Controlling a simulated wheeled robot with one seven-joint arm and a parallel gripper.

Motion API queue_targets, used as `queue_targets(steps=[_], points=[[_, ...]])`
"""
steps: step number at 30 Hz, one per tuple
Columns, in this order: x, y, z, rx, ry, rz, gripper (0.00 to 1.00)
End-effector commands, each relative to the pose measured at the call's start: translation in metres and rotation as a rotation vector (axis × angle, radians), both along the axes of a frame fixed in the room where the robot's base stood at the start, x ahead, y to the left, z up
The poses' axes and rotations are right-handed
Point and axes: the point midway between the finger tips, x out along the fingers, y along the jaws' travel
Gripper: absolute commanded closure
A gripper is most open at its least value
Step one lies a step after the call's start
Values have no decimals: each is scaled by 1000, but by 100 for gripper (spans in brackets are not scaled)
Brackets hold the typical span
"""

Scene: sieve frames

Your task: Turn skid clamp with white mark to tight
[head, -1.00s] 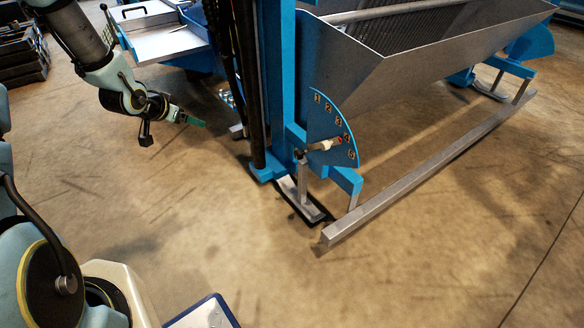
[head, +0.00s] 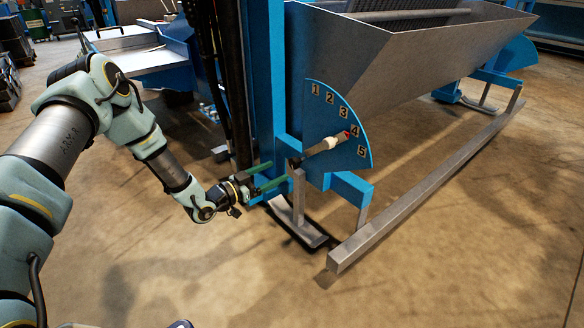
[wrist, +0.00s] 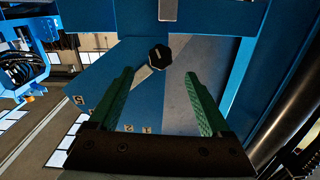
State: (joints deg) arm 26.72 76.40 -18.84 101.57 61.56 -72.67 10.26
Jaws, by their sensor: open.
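A blue quadrant plate (head: 335,115) with numbers 1 to 5 stands at the near end of the machine. A lever with a pale grip and red tip (head: 330,144) crosses it, its tip near 4. In the wrist view a black knob (wrist: 160,57) with a grey bar (wrist: 143,75) sits by the plate's edge; I take it for the clamp, but cannot make out a white mark clearly. My gripper (head: 277,175) is open, its green fingers pointing at the lever's pivot. In the wrist view my gripper (wrist: 160,76) has the knob ahead between its fingertips, apparently not touching.
A grey skid foot (head: 300,228) stands on the floor below the pivot. A long metal rail (head: 425,187) runs back to the right. A blue upright (head: 262,100) and dark hoses rise just behind my gripper. The floor in front is clear.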

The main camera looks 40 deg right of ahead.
Motion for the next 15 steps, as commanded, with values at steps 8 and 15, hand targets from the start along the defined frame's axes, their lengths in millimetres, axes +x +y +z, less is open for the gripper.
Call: queue_targets(steps=[8, 15], points=[[-3, -52, -2, -1, -2, -1, 18], [-4, -77, -1, 1, -1, 1, 18]])
